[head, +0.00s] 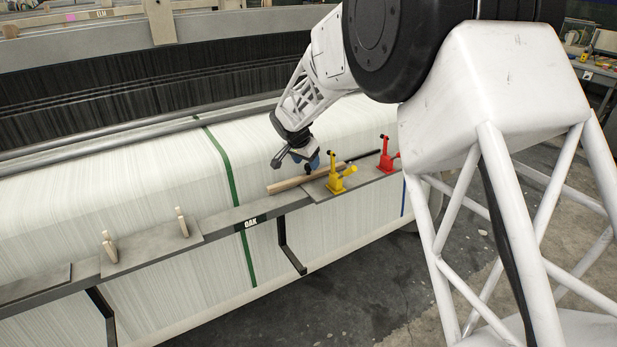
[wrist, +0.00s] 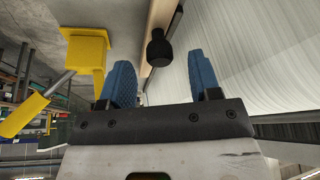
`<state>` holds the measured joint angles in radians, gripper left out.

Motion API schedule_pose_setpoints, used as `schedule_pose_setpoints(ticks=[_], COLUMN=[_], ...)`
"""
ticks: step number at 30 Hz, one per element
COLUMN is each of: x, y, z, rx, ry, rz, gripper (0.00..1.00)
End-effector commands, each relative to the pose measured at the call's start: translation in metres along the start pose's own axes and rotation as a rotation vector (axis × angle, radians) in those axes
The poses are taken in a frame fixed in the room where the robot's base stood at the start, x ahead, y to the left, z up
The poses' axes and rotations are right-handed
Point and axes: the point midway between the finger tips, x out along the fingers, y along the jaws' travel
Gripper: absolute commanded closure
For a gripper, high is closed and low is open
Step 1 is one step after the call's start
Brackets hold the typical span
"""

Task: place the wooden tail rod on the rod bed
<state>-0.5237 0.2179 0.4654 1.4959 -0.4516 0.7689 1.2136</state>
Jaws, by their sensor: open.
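The wooden tail rod is most likely the pale wooden bar (head: 292,184) at the outer edge of the white roll, beside the yellow clamp. A pale wooden strip (wrist: 152,62) also shows in the wrist view, partly behind a black knob (wrist: 160,48). My gripper (head: 308,160) is just above the bar's area, with blue fingers. In the wrist view my gripper (wrist: 158,72) has its fingers apart, with the knob appearing between and beyond them. No grip on the rod shows.
A yellow clamp (head: 338,176) and a red clamp (head: 386,157) stand on the right plate, close to my gripper. The yellow clamp (wrist: 88,55) is left of my fingers in the wrist view. A dark rail (head: 215,222) marked OAK runs along the white roll (head: 130,190).

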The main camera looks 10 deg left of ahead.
Motion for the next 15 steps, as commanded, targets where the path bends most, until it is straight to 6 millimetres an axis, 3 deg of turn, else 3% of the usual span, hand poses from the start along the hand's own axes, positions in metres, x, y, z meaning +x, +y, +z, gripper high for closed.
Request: schedule_pose_setpoints(ticks=[7,15], x=[0.026,0.032], y=[0.0,0.0], z=[0.001,0.001], rx=[0.0,0.0], ry=[0.0,0.001], rz=[0.0,0.0], gripper=[0.43,0.43])
